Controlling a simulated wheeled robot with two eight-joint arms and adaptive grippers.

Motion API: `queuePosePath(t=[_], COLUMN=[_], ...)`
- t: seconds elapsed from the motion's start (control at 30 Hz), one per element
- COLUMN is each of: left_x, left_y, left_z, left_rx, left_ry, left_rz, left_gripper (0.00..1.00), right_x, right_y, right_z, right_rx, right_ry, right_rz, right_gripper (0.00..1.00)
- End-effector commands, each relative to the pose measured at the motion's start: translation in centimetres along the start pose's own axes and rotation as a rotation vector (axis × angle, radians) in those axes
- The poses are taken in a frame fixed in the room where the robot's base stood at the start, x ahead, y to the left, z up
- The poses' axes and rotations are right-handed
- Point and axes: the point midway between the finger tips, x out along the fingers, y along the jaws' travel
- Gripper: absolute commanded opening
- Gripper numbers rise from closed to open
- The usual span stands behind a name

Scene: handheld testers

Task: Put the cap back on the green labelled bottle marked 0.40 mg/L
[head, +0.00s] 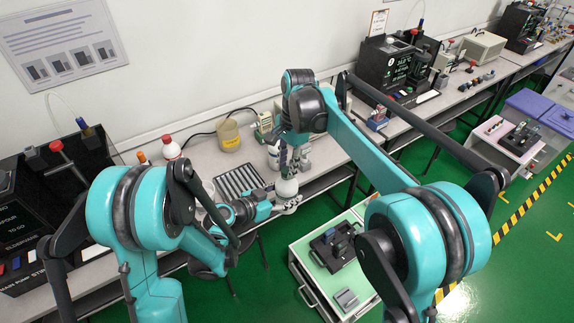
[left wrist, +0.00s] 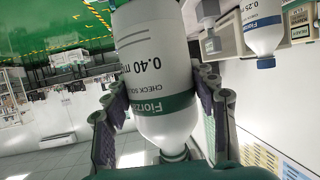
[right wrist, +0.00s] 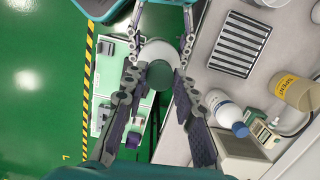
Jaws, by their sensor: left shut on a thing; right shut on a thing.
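The 0.40 mg/L bottle is white with a green label band (left wrist: 165,108). It stands upright in my left gripper (head: 283,203), whose fingers sit on both sides of it in the left wrist view (left wrist: 158,95). In the head view the bottle (head: 287,187) is in front of the bench, below my right gripper (head: 287,160). From above, in the right wrist view, the white bottle (right wrist: 150,50) shows between the fingers of my right gripper (right wrist: 157,80). A grey-green disc, seemingly the cap (right wrist: 160,76), lies over its top. I cannot tell whether cap and neck touch.
A white bottle with a blue cap (right wrist: 240,129) stands on the bench and shows in the left wrist view (left wrist: 262,35). A slotted grey rack (head: 240,181) and a yellow beaker (head: 229,137) are nearby. A cart (head: 310,265) stands below at the front.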

Motion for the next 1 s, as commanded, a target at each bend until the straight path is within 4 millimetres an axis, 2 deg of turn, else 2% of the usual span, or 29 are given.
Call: queuePosePath(t=[0.1, 0.4, 0.6, 0.77, 1.0], left_x=[0.01, 0.01, 0.00, 0.00, 0.00], left_y=[0.04, 0.05, 0.06, 0.06, 0.07], left_z=[0.01, 0.02, 0.02, 0.02, 0.02], left_rx=[0.001, 0.001, 0.001, 0.001, 0.001], left_ry=[-0.001, -0.001, -0.001, -0.001, -0.001], left_rz=[0.001, 0.001, 0.001, 0.001, 0.002], left_gripper=[0.00, 0.00, 0.00, 0.00, 0.00], right_x=[-0.03, 0.04, 0.06, 0.07, 0.07], right_y=[0.09, 0.08, 0.07, 0.07, 0.06], right_z=[0.03, 0.12, 0.10, 0.11, 0.08], right_rx=[0.291, 1.019, 1.401, 1.531, 1.543], right_ry=[0.000, -0.001, 0.000, -0.001, -0.001], right_rz=[-0.037, -0.126, -0.173, -0.188, -0.189], right_gripper=[0.19, 0.19, 0.19, 0.19, 0.19])
